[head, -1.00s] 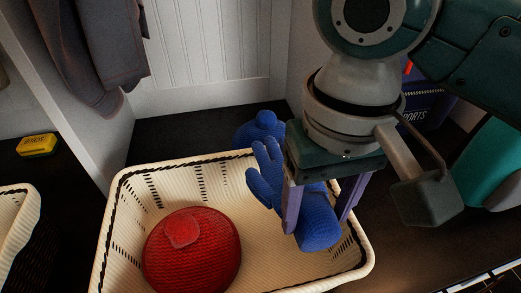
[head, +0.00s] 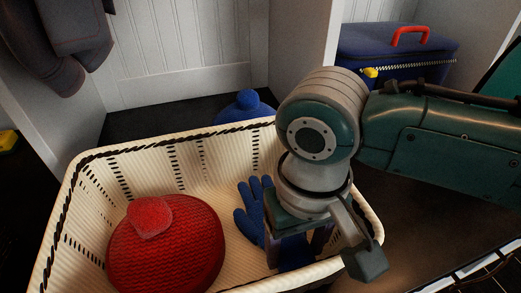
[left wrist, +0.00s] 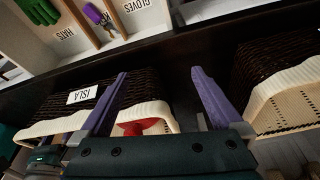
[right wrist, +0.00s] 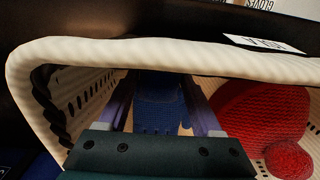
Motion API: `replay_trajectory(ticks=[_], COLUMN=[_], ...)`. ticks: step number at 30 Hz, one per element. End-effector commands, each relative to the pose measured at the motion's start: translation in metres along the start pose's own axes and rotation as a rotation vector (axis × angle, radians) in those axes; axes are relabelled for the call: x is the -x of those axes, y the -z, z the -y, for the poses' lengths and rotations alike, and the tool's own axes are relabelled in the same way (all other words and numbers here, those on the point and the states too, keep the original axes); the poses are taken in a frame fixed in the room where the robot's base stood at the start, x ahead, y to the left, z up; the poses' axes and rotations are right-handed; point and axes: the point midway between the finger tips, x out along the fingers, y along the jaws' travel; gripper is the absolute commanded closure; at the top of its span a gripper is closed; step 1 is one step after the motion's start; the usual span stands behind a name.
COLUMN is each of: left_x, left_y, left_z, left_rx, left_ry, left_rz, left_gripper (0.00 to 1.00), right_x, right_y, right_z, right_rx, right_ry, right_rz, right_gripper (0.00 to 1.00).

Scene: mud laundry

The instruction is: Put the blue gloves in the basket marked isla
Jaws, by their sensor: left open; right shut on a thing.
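The white wicker basket (head: 190,165) stands on the dark bench in the head view. Its ISLA label (left wrist: 82,96) shows in the left wrist view. The blue gloves (head: 247,218) are inside the basket's right side, below its rim. My right gripper (head: 298,252) reaches down into the basket and is shut on them. In the right wrist view the gloves (right wrist: 157,105) sit between its fingers. A red knit hat (head: 165,250) lies in the basket to their left. My left gripper (left wrist: 160,78) is open and empty, outside the basket, in the left wrist view.
A blue knit hat (head: 246,106) lies behind the basket. A blue bag (head: 400,52) with a red handle stands at the back right, beyond a white divider. Another basket (left wrist: 285,95) shows in the left wrist view.

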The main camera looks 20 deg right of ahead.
Motion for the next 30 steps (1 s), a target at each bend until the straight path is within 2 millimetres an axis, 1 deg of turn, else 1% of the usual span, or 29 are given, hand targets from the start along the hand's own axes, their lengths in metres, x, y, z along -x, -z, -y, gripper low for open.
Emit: replay_trajectory(ticks=[6,7,14,15,23,26,29,30], left_x=[0.000,0.000,0.000,0.000,0.001,0.009,0.022,0.027], left_y=[0.000,0.000,0.000,0.000,0.000,0.003,0.007,0.009], left_z=[0.002,0.002,0.003,0.003,0.002,0.003,0.003,0.003], left_rx=[-0.006,-0.006,-0.009,-0.009,-0.009,-0.008,-0.007,-0.006], left_ry=[0.004,0.005,0.007,0.007,0.007,0.007,0.006,0.005], left_rz=[0.000,0.000,0.001,0.001,0.000,0.000,0.000,0.000], left_gripper=[0.00,0.00,0.00,0.00,0.00,0.00,0.00,0.00], right_x=[-0.003,-0.002,-0.002,-0.002,0.001,0.013,0.035,0.044], right_y=[0.000,0.000,0.000,0.000,0.000,0.000,0.000,0.001], right_z=[0.000,0.000,0.000,0.000,0.000,0.000,0.000,0.000], right_rx=[0.000,0.000,0.000,0.000,0.000,0.000,0.000,0.000], right_ry=[0.000,0.000,0.000,0.000,0.000,0.000,0.001,0.002], right_rz=[0.000,0.000,0.000,0.000,-0.001,0.000,-0.001,-0.002], right_gripper=[0.90,0.31,0.05,0.04,0.04,0.04,0.04,0.04])
